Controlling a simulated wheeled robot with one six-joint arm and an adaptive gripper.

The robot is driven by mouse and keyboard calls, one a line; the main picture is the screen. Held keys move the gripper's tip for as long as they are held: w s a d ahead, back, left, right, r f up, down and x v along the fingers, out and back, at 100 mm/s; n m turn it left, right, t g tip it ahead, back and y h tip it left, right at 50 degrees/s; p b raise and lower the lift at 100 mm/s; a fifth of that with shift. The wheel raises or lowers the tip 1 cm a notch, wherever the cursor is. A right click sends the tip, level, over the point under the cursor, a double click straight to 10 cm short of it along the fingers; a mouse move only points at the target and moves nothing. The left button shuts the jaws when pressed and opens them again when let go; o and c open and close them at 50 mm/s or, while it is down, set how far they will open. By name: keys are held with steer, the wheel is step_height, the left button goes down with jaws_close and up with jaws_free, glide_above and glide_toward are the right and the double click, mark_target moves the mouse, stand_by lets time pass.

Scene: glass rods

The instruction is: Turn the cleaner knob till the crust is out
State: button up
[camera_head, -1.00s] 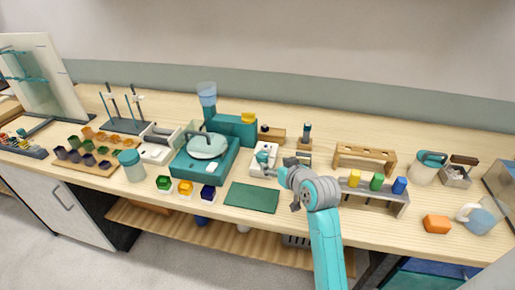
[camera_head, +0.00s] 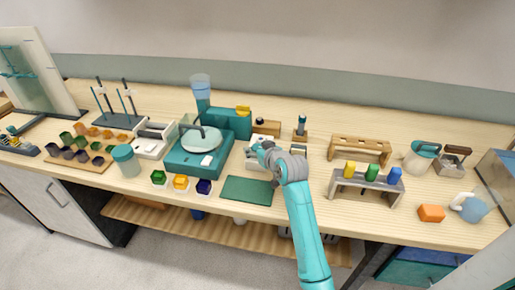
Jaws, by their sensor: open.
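My gripper (camera_head: 257,149) is at the end of my teal and grey arm, low over a small white device (camera_head: 252,163) in the middle of the bench. The gripper covers much of this device, so I cannot make out a knob or any crust on it. The jaws are open; at this size I cannot tell whether they touch anything. A wooden block with a dark round end (camera_head: 265,127) lies just behind the gripper. I cannot tell which part is the cleaner knob.
A teal machine with a round plate (camera_head: 190,163) stands to the left. A green mat (camera_head: 246,190) lies in front. A small upright stand (camera_head: 300,130) is behind my wrist. A grey rack with coloured blocks (camera_head: 365,185) is to the right. Bare wood lies between the stand and the racks.

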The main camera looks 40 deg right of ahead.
steer(key=c, duration=1.2)
steer(key=shift+o, duration=0.2)
steer(key=shift+a+m+h, duration=0.1)
steer(key=shift+m+h, duration=0.4)
steer(key=shift+h, duration=0.1)
steer(key=shift+f+m+g+h, duration=0.1)
steer(key=shift+m+g+h, duration=1.1)
steer(key=shift+m+h, duration=0.6)
